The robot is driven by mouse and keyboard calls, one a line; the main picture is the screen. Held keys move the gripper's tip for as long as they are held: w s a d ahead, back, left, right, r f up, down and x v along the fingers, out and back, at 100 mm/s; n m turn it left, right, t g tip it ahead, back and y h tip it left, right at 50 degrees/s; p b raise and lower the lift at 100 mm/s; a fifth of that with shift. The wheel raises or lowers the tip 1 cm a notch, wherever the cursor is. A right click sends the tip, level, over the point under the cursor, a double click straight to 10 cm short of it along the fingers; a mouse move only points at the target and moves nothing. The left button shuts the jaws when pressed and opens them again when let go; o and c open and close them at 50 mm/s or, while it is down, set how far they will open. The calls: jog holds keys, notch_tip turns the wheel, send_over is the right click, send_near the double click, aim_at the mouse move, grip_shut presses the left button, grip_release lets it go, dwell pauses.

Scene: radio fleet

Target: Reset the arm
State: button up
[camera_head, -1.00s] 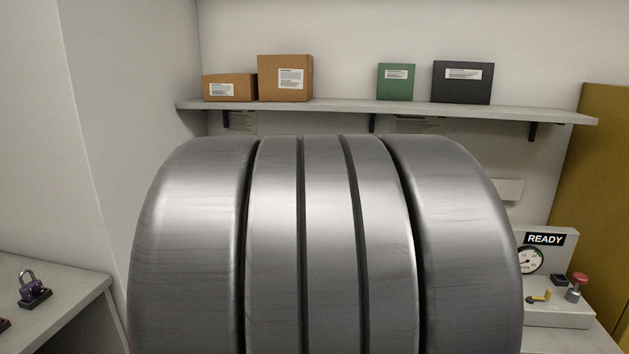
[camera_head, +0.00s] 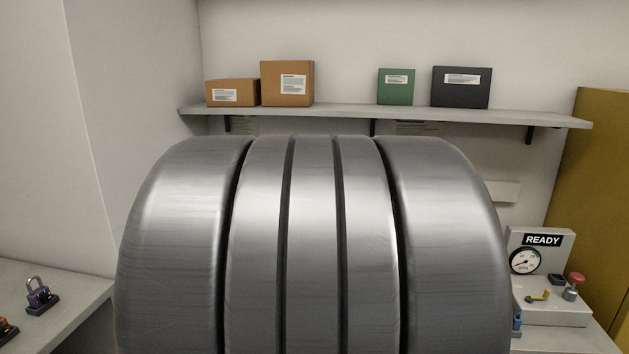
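A large part of my own arm, a grey metallic ribbed cylinder, fills the lower middle of the head view. It hides most of what lies behind and below it. My gripper is not in view, so its fingers and anything in them cannot be seen.
A wall shelf (camera_head: 340,110) holds two brown boxes (camera_head: 287,84), a green box (camera_head: 396,87) and a dark box (camera_head: 461,87). A gauge panel reading READY (camera_head: 541,262) stands at right. A padlock (camera_head: 39,296) sits on the left counter (camera_head: 75,290). A mustard cabinet (camera_head: 590,200) is far right.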

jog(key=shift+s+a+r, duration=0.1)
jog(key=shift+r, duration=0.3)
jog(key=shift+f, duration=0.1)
